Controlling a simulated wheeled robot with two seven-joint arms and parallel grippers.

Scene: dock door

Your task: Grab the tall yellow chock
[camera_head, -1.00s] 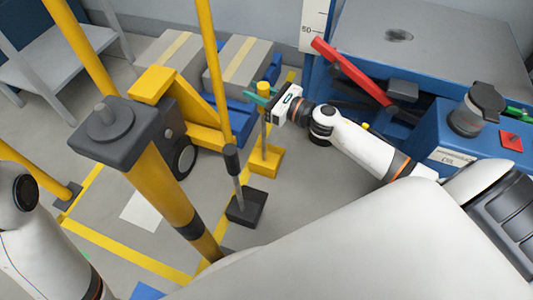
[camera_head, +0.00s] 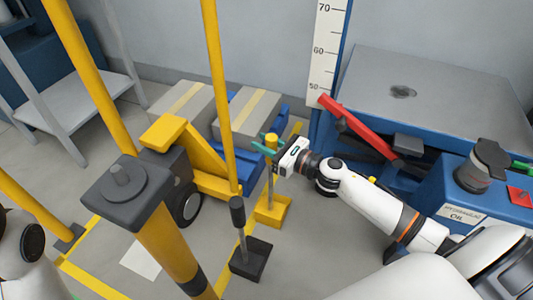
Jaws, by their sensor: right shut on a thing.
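The tall yellow chock (camera_head: 272,211) stands upright on the floor right of the pallet truck, with a yellow base, a thin grey post and a yellow knob on top. My right gripper (camera_head: 265,147), with teal fingers, is shut on the chock's post just below the knob. The gripper body partly hides the upper post. The base appears to rest on the floor. My left gripper is out of view; only part of my left arm shows at the lower left.
A black chock (camera_head: 250,259) with an upright handle stands close in front. A yellow pallet truck (camera_head: 212,180) with boxes (camera_head: 246,117) is left. A grey-capped yellow post (camera_head: 168,240) rises in front. The blue dock leveller (camera_head: 420,85) and oil unit (camera_head: 450,195) are right.

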